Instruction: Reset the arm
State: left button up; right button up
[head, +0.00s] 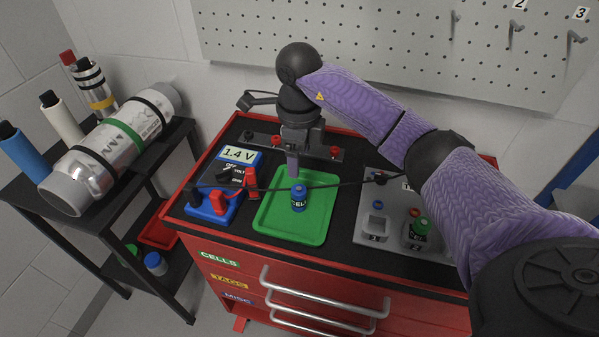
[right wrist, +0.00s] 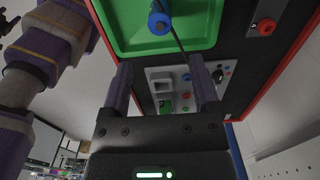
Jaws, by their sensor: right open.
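My right arm reaches in from the right in the head view, and its gripper (head: 292,164) points down over the back part of the green tray (head: 267,226). The gripper is open and empty; the right wrist view shows its two fingers (right wrist: 162,84) spread apart. A blue cell (head: 299,198) stands upright on the tray, just in front of the gripper and apart from it. The cell also shows at the top of the right wrist view (right wrist: 158,20), beyond the fingers. I cannot make out my left gripper in either view.
A blue meter (head: 238,159) reading 1.4 V, with a red probe (head: 251,183), stands left of the tray. A dark lead crosses above the tray. A black shelf (head: 32,190) holds metal cylinders.

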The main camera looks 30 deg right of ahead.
notch_tip(320, 180, up, 2)
jog(key=shift+r, duration=0.1)
dwell(0.4)
